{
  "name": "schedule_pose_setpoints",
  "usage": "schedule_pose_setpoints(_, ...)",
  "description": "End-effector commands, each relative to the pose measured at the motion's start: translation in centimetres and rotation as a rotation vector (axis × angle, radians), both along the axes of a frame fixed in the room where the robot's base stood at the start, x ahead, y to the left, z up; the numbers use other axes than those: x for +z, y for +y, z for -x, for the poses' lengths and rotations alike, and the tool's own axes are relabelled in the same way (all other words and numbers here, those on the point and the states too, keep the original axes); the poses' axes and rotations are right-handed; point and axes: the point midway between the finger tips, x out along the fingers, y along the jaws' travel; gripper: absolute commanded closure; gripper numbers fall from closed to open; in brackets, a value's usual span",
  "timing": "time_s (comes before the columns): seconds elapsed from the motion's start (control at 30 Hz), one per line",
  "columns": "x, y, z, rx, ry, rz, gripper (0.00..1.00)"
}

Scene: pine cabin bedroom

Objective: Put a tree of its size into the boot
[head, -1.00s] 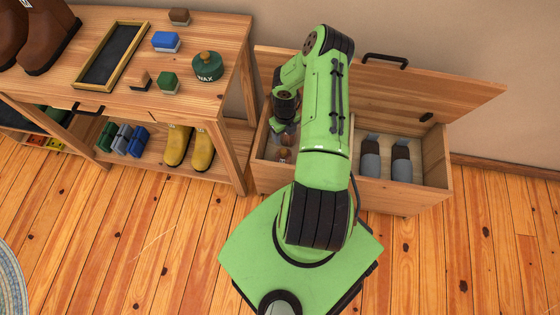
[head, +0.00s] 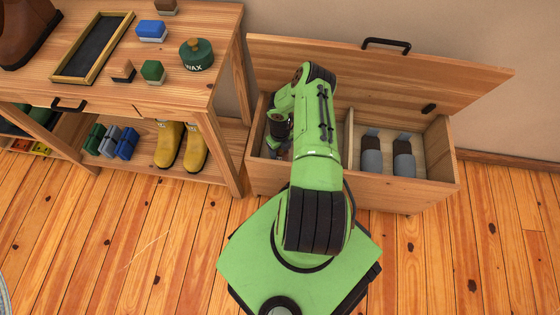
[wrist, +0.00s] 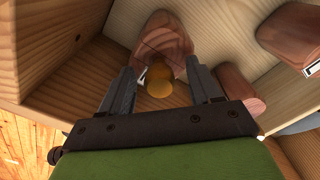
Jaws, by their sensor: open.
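A brown boot (head: 28,32) stands on the bench top at the upper left of the head view, cut off by the frame edge. In the wrist view, a reddish-brown wooden tree (wrist: 165,38) with a brass-coloured knob (wrist: 159,82) lies in a chest compartment. My gripper (wrist: 163,75) is open, with its fingers on either side of the knob end. I cannot tell whether they touch it. Two other wooden trees, a larger one (wrist: 291,34) with a white label and a smaller one (wrist: 238,88), lie to its right. In the head view my arm hides most of this compartment.
The open chest (head: 400,195) has its lid (head: 460,80) raised against the wall. Its right compartment holds grey-and-dark items (head: 403,160). The bench holds a framed tray (head: 92,45), brushes and a wax tin (head: 196,54); yellow boots (head: 195,150) stand below.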

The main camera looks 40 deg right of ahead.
Motion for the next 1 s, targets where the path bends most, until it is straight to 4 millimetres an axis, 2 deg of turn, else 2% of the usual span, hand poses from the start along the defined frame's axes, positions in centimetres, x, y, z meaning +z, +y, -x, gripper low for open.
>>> schedule_pose_setpoints(0.07,0.1,0.0,0.0,0.0,0.0,0.0,0.39)
schedule_pose_setpoints(0.47,0.1,0.0,0.0,0.0,0.0,0.0,1.0)
schedule_pose_setpoints(0.87,0.2,0.0,0.0,0.0,-0.001,0.0,1.0)
schedule_pose_setpoints(1.0,2.3,-0.1,-0.1,0.001,-0.002,0.001,1.0)
